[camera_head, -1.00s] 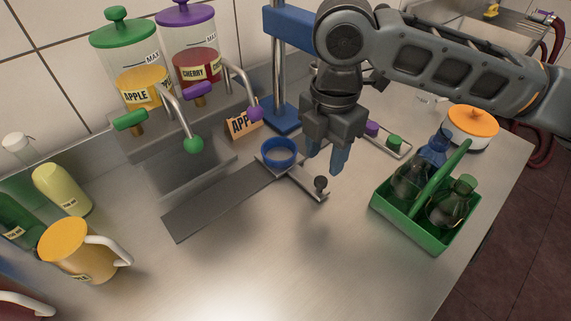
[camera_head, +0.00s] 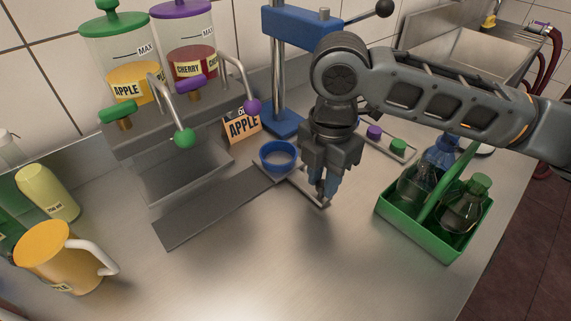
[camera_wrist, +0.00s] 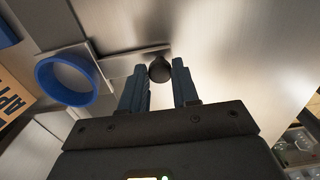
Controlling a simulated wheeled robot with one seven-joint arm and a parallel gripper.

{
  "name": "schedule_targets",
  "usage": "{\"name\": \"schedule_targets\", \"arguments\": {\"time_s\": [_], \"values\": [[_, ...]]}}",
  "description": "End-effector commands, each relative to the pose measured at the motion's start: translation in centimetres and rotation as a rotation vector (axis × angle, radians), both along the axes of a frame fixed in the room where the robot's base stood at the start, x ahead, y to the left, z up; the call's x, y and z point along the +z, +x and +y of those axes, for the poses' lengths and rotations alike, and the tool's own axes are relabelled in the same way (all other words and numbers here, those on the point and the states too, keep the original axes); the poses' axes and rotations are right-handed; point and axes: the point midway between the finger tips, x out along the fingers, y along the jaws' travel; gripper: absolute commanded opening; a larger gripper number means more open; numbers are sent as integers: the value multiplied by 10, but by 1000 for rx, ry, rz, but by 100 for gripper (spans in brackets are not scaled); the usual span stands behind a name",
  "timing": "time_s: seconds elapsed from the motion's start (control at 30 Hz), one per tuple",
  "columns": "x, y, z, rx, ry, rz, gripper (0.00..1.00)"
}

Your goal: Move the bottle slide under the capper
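The bottle slide is a metal plate with an empty blue ring (camera_head: 279,156) on it and a handle bar ending in a dark knob. In the wrist view the ring (camera_wrist: 67,79) is at left and the knob (camera_wrist: 160,69) is at centre. My gripper (camera_head: 321,190) is low over the handle end and hides the knob in the head view. In the wrist view my gripper (camera_wrist: 158,80) is open, one finger on each side of the knob, with gaps showing. The capper (camera_head: 306,30) is a blue press with metal columns and a black-knobbed lever, behind the slide.
A dark track (camera_head: 212,210) runs left from the slide. Juice dispensers with taps stand behind it, beside an APPLE card (camera_head: 243,127). A green carrier (camera_head: 431,225) with bottles stands right of my gripper. A yellow pitcher (camera_head: 60,259) is at front left. The front counter is clear.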

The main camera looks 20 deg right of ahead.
Motion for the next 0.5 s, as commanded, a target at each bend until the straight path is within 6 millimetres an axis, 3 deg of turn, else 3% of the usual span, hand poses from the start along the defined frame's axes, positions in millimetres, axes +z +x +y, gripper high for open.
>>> {"name": "schedule_targets", "arguments": {"time_s": [0.2, 0.5], "values": [[0, 0, 0, 0, 0, 0, 9], [0, 5, -14, -4, -1, 0, 9]]}}
